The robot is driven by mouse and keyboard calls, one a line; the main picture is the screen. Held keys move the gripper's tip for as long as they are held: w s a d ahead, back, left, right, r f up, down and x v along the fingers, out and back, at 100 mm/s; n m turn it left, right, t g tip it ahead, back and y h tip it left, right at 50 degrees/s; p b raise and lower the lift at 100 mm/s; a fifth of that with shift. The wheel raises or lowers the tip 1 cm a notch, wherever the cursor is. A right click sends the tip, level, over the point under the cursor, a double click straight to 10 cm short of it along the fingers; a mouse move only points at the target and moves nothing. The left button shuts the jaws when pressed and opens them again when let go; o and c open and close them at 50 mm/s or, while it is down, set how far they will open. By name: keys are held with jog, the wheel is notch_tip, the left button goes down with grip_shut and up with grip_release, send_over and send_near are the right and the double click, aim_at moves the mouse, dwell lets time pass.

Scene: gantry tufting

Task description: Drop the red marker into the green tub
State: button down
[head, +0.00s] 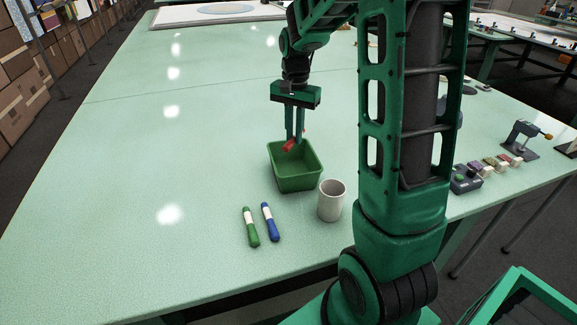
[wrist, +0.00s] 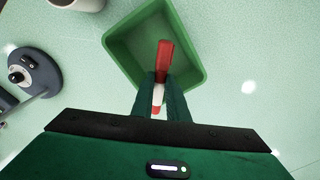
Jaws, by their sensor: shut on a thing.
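The green tub (head: 297,181) stands on the pale green table, open side up; it also shows in the wrist view (wrist: 193,84). My gripper (head: 295,139) points down over the tub and is shut on the red marker (head: 290,146). In the wrist view the red marker (wrist: 164,58) with its white band sticks out from between my fingertips (wrist: 160,82), over the tub's opening. Whether its lower end is below the tub's rim is hard to tell.
A white cup (head: 332,201) stands close to the tub, at its front right. A green marker (head: 250,227) and a blue marker (head: 270,222) lie in front. A grey control box (head: 466,180) sits at the right edge. The table's left side is clear.

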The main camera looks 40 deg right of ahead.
jog(key=shift+s+d+f, duration=0.1)
jog(key=shift+d+f, duration=0.05)
jog(key=shift+f, duration=0.75)
jog(key=shift+d+f, duration=0.1)
jog(key=shift+f, duration=0.75)
jog(key=c, duration=1.6)
grip_release()
jog(key=shift+c, duration=0.2)
jog(key=shift+r, duration=0.1)
notch_tip(320, 180, up, 10)
jog(key=shift+r, duration=0.25)
jog(key=s+a+f+n, duration=0.2)
jog(key=s+n, duration=0.1)
jog(key=s, duration=1.1)
jog(key=s+a+f+n, duration=0.1)
jog(key=s+f+n, duration=0.1)
jog(key=s, duration=1.2)
jog(key=shift+s+a+f+n, duration=0.35)
jog(key=shift+s+n, duration=0.05)
